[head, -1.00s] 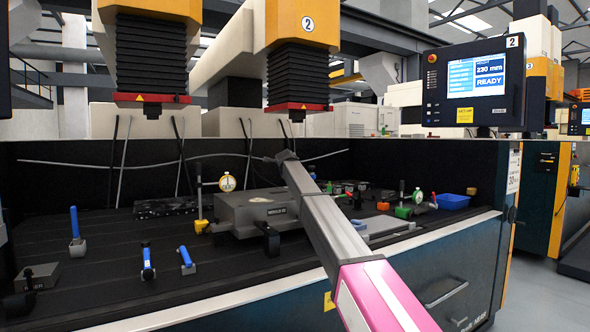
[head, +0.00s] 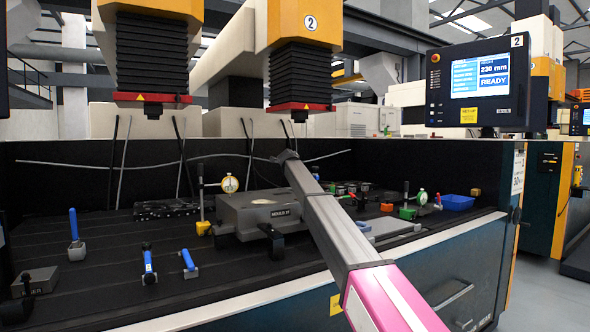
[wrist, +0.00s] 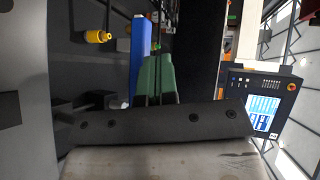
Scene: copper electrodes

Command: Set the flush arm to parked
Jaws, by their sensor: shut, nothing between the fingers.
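In the wrist view my gripper (wrist: 154,75) shows two green fingers close together, shut and empty. A blue upright bar (wrist: 140,50) stands just behind or beside the fingers; I cannot tell whether they touch. In the head view my arm reaches over the tank and its far end hides the gripper. Blue-handled levers stand on the dark bed at the left: one upright (head: 74,225), one in the middle (head: 149,262) and one leaning (head: 188,260). I cannot tell which part is the flush arm, and no parked mark is readable.
A grey block (head: 262,212) with a dial gauge (head: 229,184) lies left of my arm. A blue bin (head: 456,202) and green-based clamps (head: 408,213) are to its right. Red-edged machine heads (head: 299,107) hang above. A yellow-tipped rod (wrist: 98,36) is near my fingers.

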